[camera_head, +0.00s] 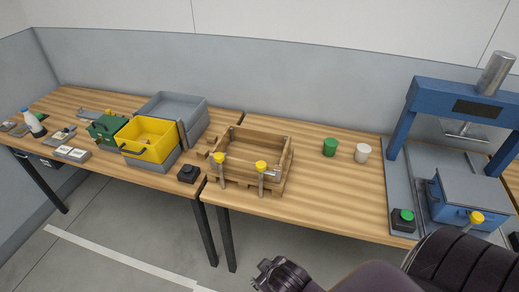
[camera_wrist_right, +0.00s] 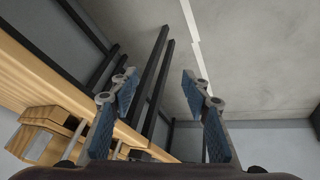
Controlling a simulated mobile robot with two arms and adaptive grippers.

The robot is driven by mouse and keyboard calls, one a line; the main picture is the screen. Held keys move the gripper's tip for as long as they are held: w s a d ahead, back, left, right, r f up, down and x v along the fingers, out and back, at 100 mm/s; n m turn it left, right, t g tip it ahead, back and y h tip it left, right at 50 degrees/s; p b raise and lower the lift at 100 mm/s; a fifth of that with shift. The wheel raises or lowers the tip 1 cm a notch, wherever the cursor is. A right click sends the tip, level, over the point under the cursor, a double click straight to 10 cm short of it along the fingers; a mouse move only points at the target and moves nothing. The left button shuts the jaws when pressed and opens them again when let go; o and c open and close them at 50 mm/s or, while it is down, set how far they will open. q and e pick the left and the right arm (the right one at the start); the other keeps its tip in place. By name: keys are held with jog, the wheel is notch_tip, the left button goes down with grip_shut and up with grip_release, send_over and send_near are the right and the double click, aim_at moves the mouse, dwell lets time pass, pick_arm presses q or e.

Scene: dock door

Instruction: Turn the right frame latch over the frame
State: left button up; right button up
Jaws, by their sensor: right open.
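A wooden frame-like crate (camera_head: 283,182) stands near the front edge of the middle table. Two upright posts with yellow knobs stand at its front. The right frame latch (camera_head: 261,166) appears to be the right one, with a small grey metal piece beside its knob; its exact turn is hard to tell. The left knobbed post (camera_head: 219,158) is at the front left corner. My right gripper (camera_wrist_right: 160,82) is open and empty in the right wrist view, below the table-edge level. In the head view my dark right wrist is low, in front of the table and apart from the crate. My left gripper is out of view.
A black button box (camera_head: 188,174) sits left of the crate. A green cup (camera_head: 330,147) and a white cup (camera_head: 362,152) stand to its right. Farther right is a blue press (camera_head: 403,128). A yellow bin (camera_head: 147,141) is at left. The table front right of the crate is clear.

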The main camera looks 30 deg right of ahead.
jog(key=w+r+n+t+p, duration=0.1)
jog(key=w+r+t, duration=0.3)
jog(key=r, duration=0.5)
jog(key=w+d+r+n+t+h+p, duration=0.1)
jog(key=w+r+t, duration=0.1)
jog(key=w+r, duration=0.6)
jog(key=w+r+n+t, duration=0.1)
jog(key=w+r+t, duration=0.25)
jog(key=r, duration=0.75)
jog(key=w+a+r+n+t+y+p, duration=0.1)
jog(key=w+a+r+n+t+y, duration=0.15)
jog(key=a+r+n+y, duration=0.4)
jog(key=w+a+r+n+t+y, duration=0.2)
jog(key=w+r+n, duration=0.15)
jog(key=r, duration=0.65)
jog(key=s+a+r+n+g+y, duration=0.2)
jog(key=a+n+g+y, duration=0.1)
jog(key=a+n+y, duration=0.5)
jog(key=n+g+h, duration=1.1)
jog(key=g+h, duration=0.1)
jog(key=h, duration=0.3)
send_near(261, 164)
jog(key=p+x, duration=0.3)
jog(key=x, duration=0.4)
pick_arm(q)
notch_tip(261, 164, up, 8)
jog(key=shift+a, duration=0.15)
pick_arm(e)
jog(key=shift+x, duration=0.8)
